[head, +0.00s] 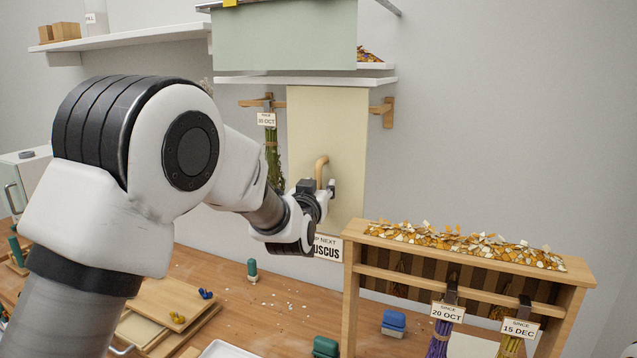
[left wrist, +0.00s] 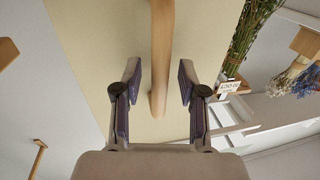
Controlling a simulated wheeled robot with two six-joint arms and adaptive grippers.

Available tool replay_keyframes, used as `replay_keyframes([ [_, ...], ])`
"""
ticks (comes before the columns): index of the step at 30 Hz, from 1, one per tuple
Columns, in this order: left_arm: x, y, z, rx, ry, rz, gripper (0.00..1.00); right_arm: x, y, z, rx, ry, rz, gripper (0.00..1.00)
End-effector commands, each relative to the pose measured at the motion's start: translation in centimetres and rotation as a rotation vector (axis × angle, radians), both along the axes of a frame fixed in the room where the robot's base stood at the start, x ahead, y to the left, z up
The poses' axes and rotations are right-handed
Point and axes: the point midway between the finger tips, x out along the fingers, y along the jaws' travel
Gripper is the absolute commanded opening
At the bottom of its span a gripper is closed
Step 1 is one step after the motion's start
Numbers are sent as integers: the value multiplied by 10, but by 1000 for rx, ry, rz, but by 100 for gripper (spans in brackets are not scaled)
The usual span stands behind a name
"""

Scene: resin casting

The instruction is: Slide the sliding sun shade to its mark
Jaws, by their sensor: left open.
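A pale cream panel (head: 340,120), which looks like the sliding sun shade, hangs against the wall below a white shelf. It carries a curved wooden handle (head: 321,168), also seen in the left wrist view (left wrist: 160,60). My left gripper (head: 326,189) is at the handle's lower part. In the left wrist view its fingers (left wrist: 159,82) are open, one on each side of the handle, with gaps showing. A green panel (head: 285,40) is higher up, with a small yellow patch (head: 230,3) above it. I cannot tell whether that patch is the mark. My right gripper is not in view.
A wooden rack (head: 352,295) with tagged bunches stands at the right on the bench (head: 270,310). A RUSCUS sign (head: 327,248) is below. Bare wall lies to the right.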

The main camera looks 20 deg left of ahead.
Motion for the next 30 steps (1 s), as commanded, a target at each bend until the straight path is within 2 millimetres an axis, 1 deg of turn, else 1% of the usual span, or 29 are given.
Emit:
replay_keyframes([
  [6,1,0,-1,0,1,0,41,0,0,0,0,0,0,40],
  [7,1,0,-1,0,1,0,34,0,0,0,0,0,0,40],
  [8,1,0,-1,0,1,0,24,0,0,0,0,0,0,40],
  [9,1,0,-1,0,1,0,9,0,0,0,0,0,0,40],
  [10,1,0,-1,0,1,0,0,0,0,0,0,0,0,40],
  [16,1,0,-1,0,1,0,0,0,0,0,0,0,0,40],
  [20,2,5,-1,-1,1,1,0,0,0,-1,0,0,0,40],
  [23,2,16,-2,-3,1,1,0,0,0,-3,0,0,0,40],
  [26,4,33,-2,-4,0,3,0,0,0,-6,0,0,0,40],
  [29,5,57,-2,-6,-3,4,0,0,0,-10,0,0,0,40],
  [30,6,68,-2,-6,-2,4,0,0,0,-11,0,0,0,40],
])
